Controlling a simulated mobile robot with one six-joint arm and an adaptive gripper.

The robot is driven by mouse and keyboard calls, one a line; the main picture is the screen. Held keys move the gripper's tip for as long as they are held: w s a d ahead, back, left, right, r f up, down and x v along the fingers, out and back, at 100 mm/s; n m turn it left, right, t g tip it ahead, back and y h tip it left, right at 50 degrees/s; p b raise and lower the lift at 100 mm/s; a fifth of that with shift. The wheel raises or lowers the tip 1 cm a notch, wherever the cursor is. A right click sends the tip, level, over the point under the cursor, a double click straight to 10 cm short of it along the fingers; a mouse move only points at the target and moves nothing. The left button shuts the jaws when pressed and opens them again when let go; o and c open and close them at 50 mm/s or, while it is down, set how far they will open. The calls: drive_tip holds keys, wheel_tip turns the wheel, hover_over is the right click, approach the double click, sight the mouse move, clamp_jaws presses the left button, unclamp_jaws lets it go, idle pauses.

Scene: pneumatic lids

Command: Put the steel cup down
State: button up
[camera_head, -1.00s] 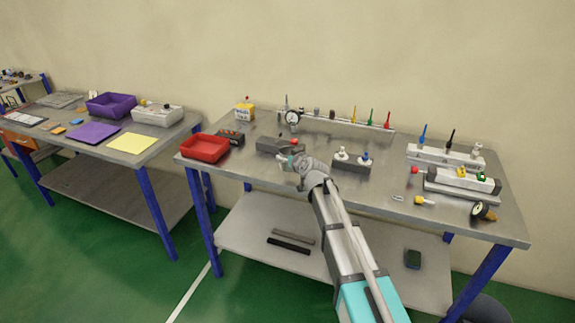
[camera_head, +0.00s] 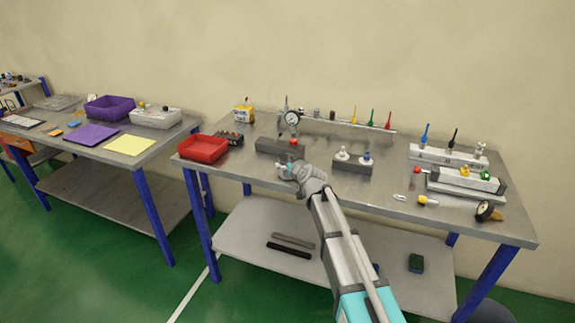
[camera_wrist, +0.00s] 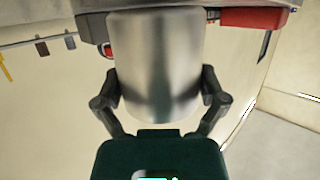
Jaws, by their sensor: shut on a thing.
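The steel cup (camera_wrist: 155,55) is a smooth, shiny cylinder that fills the middle of the wrist view. My gripper (camera_wrist: 158,92) has a dark finger on each side of it and is shut on it. In the head view my gripper (camera_head: 286,171) is over the front part of the right workbench (camera_head: 225,175), right of the red tray. The cup is too small and too covered by my wrist to make out clearly there. I cannot tell whether its base touches the bench top.
The red tray (camera_head: 203,148) stands left of my gripper. A block with white fittings (camera_head: 352,161) is to the right. Bare bench top lies between tray and gripper. A second bench stands left.

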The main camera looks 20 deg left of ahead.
drive_tip(key=shift+f, duration=0.15)
drive_tip(key=o, duration=0.8)
drive_tip(key=shift+r, duration=0.25)
drive_tip(key=p+v, duration=0.3)
drive_tip(key=v, duration=0.9)
drive_tip(key=shift+p, duration=0.3)
drive_tip(key=s+d+f+m+g+h, duration=0.2)
drive_tip(key=s+d, duration=0.5)
drive_tip(key=d, duration=0.4)
drive_tip(key=s+d+f+m+g+h, duration=0.3)
drive_tip(key=s+d+f+g+h, duration=0.1)
drive_tip(key=d, duration=0.8)
drive_tip(key=s+d+f+m+g+h, duration=0.3)
drive_tip(key=s+d+f+g, duration=0.2)
drive_tip(key=d, duration=0.7)
drive_tip(key=shift+s+f, duration=0.35)
drive_tip(key=shift+s, duration=0.4)
drive_tip(key=shift+s+f, duration=0.4)
drive_tip(key=shift+s, duration=0.4)
drive_tip(key=shift+s+f, duration=0.35)
drive_tip(key=shift+s, duration=0.4)
